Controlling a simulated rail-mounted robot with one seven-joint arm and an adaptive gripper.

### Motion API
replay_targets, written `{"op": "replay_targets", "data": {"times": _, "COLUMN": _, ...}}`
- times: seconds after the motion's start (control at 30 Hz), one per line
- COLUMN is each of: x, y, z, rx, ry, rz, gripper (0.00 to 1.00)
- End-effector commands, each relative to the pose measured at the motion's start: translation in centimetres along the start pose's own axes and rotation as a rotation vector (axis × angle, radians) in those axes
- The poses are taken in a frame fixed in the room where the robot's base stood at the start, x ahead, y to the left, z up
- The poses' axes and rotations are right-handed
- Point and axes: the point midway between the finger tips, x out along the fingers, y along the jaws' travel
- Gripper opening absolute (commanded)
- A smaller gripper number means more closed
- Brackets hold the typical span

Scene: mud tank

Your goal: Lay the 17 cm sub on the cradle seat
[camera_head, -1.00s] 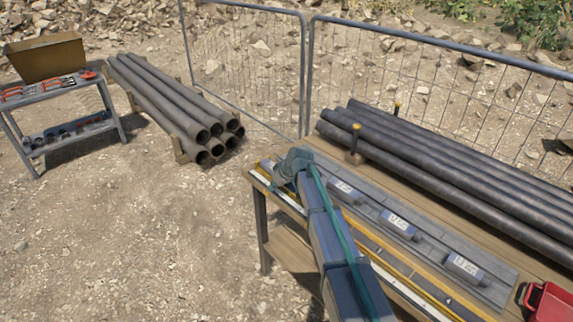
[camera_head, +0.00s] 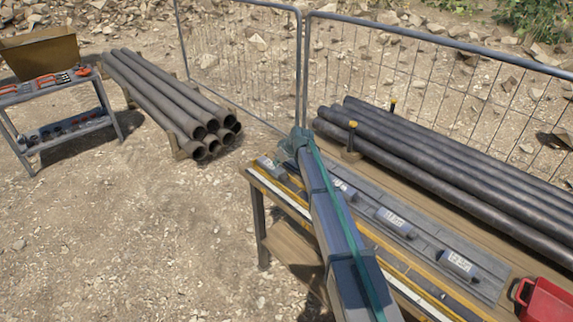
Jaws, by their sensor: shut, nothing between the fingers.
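Several short grey cylindrical subs lie in a row on a grey slatted board (camera_head: 425,246) on the bench. One is at the left end (camera_head: 270,167), one is partly behind my arm (camera_head: 343,188), one is in the middle (camera_head: 396,222) and one is at the right (camera_head: 459,263). White labels show on some, but I cannot read which is 17 cm. My gripper (camera_head: 293,148) is at the far end of my arm, above the board's left part, shut and empty; its fingertips are mostly hidden. I cannot make out the cradle seat.
Long dark pipes (camera_head: 440,170) lie along the bench's back beside yellow-capped posts (camera_head: 351,138). A red container (camera_head: 545,300) is at lower right. A pipe stack (camera_head: 160,100), a tool cart (camera_head: 60,120) and a mesh fence (camera_head: 420,65) stand beyond. The ground at left is clear.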

Motion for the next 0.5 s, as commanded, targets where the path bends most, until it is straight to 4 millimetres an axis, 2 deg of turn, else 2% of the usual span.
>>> {"op": "replay_targets", "data": {"times": 0.03, "x": 0.5, "y": 0.2, "z": -1.4, "rx": -0.001, "ry": -0.001, "rz": -0.001, "gripper": 0.00}}
{"op": "replay_targets", "data": {"times": 0.13, "x": 1.6, "y": 0.2, "z": -2.7, "rx": 0.000, "ry": 0.000, "rz": 0.000, "gripper": 0.00}}
{"op": "replay_targets", "data": {"times": 0.3, "x": 2.8, "y": 0.0, "z": -1.2, "rx": 0.001, "ry": 0.000, "rz": 0.001, "gripper": 0.00}}
{"op": "replay_targets", "data": {"times": 0.5, "x": 3.0, "y": 0.0, "z": -1.0, "rx": 0.001, "ry": -0.002, "rz": -0.001, "gripper": 0.00}}
